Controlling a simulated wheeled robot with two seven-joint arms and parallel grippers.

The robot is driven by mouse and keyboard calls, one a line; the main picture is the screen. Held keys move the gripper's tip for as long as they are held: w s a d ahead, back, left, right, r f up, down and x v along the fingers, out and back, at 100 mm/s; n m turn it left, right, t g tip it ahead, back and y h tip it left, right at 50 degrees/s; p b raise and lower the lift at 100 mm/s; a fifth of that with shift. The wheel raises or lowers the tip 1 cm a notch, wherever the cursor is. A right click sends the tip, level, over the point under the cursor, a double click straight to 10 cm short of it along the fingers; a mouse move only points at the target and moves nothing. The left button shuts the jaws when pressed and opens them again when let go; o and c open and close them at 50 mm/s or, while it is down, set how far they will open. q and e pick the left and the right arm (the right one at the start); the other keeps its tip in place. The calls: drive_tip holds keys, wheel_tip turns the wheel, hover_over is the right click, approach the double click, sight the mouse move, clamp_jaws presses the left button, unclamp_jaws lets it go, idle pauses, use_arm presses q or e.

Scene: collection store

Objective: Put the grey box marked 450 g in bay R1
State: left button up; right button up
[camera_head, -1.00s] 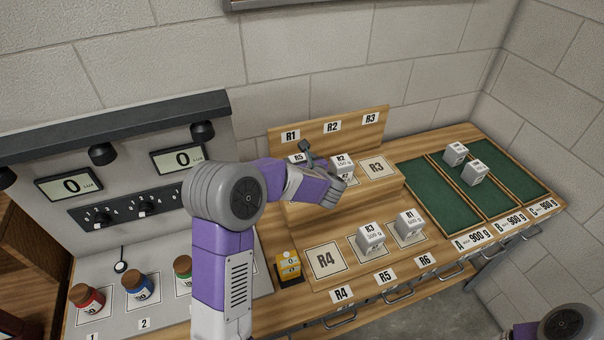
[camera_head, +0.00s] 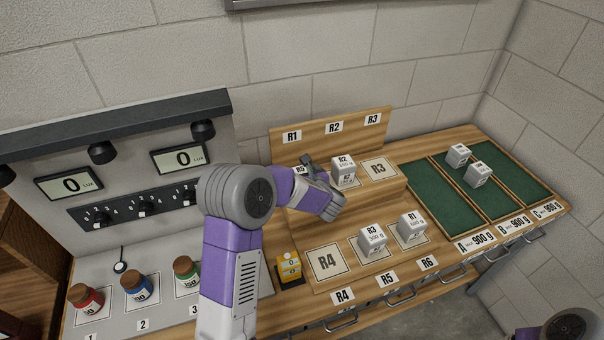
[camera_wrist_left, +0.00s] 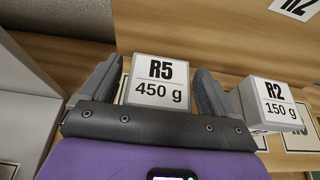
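The grey box marked R5, 450 g (camera_wrist_left: 160,88) sits between the fingers of my left gripper (camera_wrist_left: 155,82) in the left wrist view, with the fingers close along both sides. In the head view only a part of the box (camera_head: 300,169) shows behind my left gripper (camera_head: 311,168), at the left end of the raised back shelf. Bay R1 lies there, below the R1 sign (camera_head: 292,136); its floor is hidden by my gripper and arm. I cannot tell whether the box touches the shelf. My right gripper is out of view.
A grey box marked R2, 150 g (camera_head: 343,164) stands close on the right of the gripper. Bay R3 (camera_head: 379,169) is empty. Boxes marked R3 (camera_head: 373,238) and R1 (camera_head: 411,226) stand in the front row; bay R4 (camera_head: 328,261) is empty. Green trays (camera_head: 436,198) lie at right.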

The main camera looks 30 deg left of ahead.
use_arm(q)
drive_tip(key=shift+o, duration=0.3)
drive_tip(key=shift+r, duration=0.2)
drive_tip(key=v, duration=1.2)
